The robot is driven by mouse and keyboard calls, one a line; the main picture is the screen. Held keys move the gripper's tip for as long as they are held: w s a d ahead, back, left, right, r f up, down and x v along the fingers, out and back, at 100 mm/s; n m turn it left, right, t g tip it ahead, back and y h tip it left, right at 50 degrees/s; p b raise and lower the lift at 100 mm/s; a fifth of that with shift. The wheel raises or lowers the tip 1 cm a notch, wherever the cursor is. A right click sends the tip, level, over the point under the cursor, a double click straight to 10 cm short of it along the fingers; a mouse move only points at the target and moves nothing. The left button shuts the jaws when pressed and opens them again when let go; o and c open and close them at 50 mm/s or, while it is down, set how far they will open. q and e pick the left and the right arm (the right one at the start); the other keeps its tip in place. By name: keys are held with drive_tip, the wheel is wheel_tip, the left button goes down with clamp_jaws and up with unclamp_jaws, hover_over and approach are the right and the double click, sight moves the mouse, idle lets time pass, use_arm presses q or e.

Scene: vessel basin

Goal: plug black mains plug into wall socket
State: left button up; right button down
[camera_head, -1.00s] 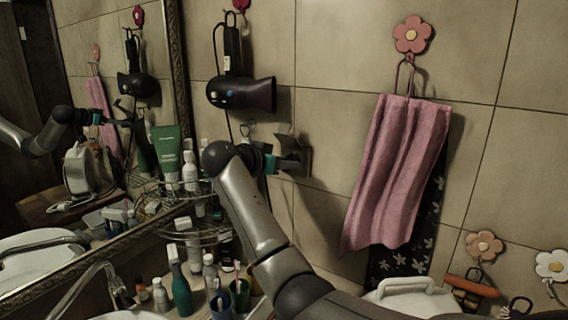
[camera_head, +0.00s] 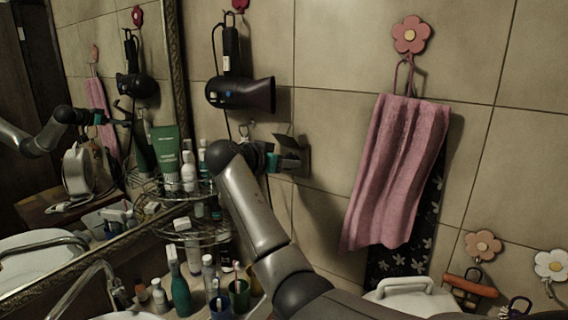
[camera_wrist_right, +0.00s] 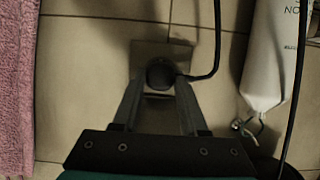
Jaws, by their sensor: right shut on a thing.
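The wall socket (camera_head: 303,158) is a square plate on the tiled wall, with a cover flap standing out at its top in the head view. My right gripper (camera_head: 292,163) is at the socket, coming from the left. In the right wrist view, its fingers (camera_wrist_right: 160,92) are shut on the round black mains plug (camera_wrist_right: 160,73), with its cord leaving to the right. The plug lies in front of the socket plate (camera_wrist_right: 149,52). I cannot tell whether its pins are in the socket. My left gripper is not in view.
A black hair dryer (camera_head: 240,93) hangs above the socket. A pink towel (camera_head: 395,170) hangs to the right. A wire shelf (camera_head: 195,236) with bottles is below left. The mirror (camera_head: 90,150) reflects my arm. The wall between socket and towel is bare.

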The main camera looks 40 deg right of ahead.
drive_tip(key=shift+d, duration=0.1)
drive_tip(key=shift+c, duration=1.8)
unclamp_jaws()
drive_tip(key=b+v, duration=0.2)
drive_tip(key=v, duration=1.3)
drive_tip(key=shift+b, duration=0.3)
